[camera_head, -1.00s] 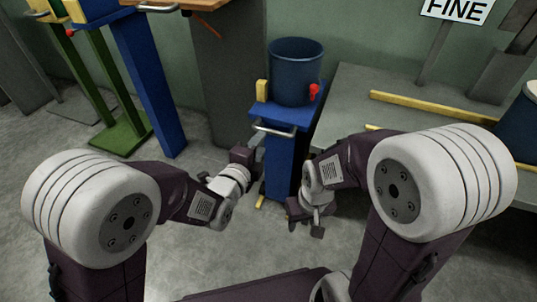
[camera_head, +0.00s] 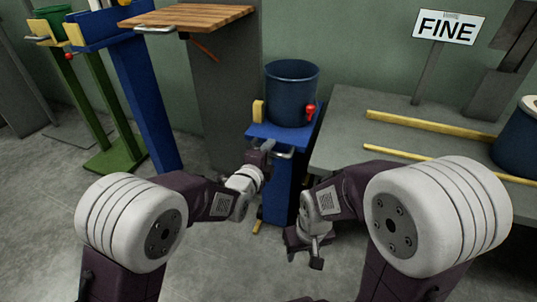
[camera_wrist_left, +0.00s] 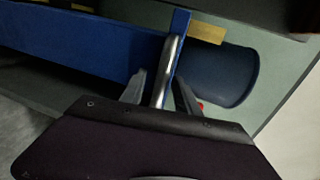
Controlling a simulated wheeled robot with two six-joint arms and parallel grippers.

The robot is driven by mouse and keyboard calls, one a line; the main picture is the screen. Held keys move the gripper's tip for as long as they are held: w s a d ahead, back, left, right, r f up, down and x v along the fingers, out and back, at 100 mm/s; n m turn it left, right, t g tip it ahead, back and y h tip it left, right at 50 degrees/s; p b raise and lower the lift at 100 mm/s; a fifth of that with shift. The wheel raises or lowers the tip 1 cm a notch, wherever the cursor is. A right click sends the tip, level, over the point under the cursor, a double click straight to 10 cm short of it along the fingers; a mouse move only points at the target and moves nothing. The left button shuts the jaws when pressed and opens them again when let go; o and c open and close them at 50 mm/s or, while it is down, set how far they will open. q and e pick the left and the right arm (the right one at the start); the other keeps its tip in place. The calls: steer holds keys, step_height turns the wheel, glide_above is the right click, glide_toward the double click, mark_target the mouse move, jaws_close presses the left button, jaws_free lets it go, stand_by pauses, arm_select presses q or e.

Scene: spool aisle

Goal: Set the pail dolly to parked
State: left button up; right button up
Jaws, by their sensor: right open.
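The pail dolly is a narrow blue stand (camera_head: 277,185) with a dark blue pail (camera_head: 291,95) on its top. A red knob (camera_head: 310,111) is on the pail's right side and a yellow block (camera_head: 259,111) sits at the left edge of the top. A silver handle (camera_head: 287,154) runs along the front. My left gripper (camera_head: 267,149) is at the handle's left part. In the left wrist view the handle bar (camera_wrist_left: 167,72) lies between its spread fingers (camera_wrist_left: 160,88), with a gap visible. My right gripper (camera_head: 305,254) is open and empty, low at the stand's right.
A grey table (camera_head: 345,148) with yellow rails (camera_head: 430,132) and a "FINE" sign (camera_head: 447,27) stands close on the right. A wood-topped grey stand (camera_head: 225,90) is left of the dolly. Further left are blue and green stands (camera_head: 110,145). Floor is clear at left.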

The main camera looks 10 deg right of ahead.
arm_select(q)
jaws_close()
stand_by(1.3)
